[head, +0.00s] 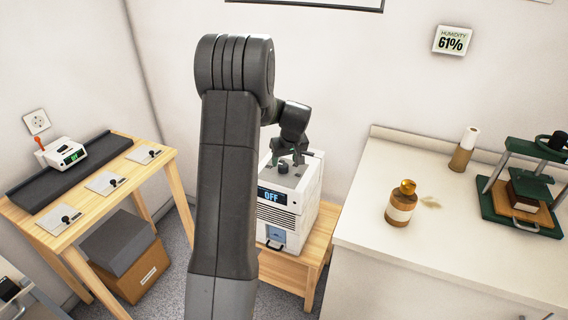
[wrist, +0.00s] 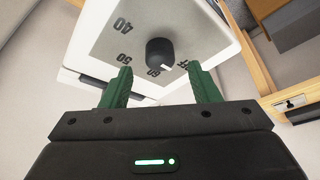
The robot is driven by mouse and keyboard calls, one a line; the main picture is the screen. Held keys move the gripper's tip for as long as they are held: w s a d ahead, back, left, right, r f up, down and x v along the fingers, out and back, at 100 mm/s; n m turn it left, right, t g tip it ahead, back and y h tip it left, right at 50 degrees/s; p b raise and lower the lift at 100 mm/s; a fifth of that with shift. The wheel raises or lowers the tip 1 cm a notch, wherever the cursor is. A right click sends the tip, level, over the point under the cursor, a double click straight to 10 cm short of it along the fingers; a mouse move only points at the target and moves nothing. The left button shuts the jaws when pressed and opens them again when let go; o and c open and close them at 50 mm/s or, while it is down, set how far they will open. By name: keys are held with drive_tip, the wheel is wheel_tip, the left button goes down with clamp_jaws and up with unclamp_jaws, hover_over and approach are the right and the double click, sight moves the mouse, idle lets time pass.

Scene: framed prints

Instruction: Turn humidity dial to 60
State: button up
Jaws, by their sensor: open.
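The humidity dial (wrist: 160,52) is a dark round knob on the grey top panel of a white unit (head: 290,205). The numbers 40, 50 and 60 are printed around it, with another mark partly hidden by a finger. A white line on the knob points to the lower right, seemingly between 60 and that mark. The unit's front display (head: 272,196) reads OFF. My gripper (wrist: 159,75) is open, its green fingers apart on either side of the dial's near side, with nothing held. In the head view my gripper (head: 290,157) is just above the dial (head: 283,169).
A wall display (head: 453,41) reads humidity 61%. The unit stands on a low wooden table (head: 315,246). A white counter (head: 370,205) at right bears an amber bottle (head: 401,204) and a green press (head: 520,200). A wooden bench (head: 130,175) stands at left.

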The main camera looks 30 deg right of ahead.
sight(283, 165)
drive_tip(key=shift+x, duration=1.9)
drive_tip(key=shift+c, duration=0.5)
drive_tip(key=c, duration=0.9)
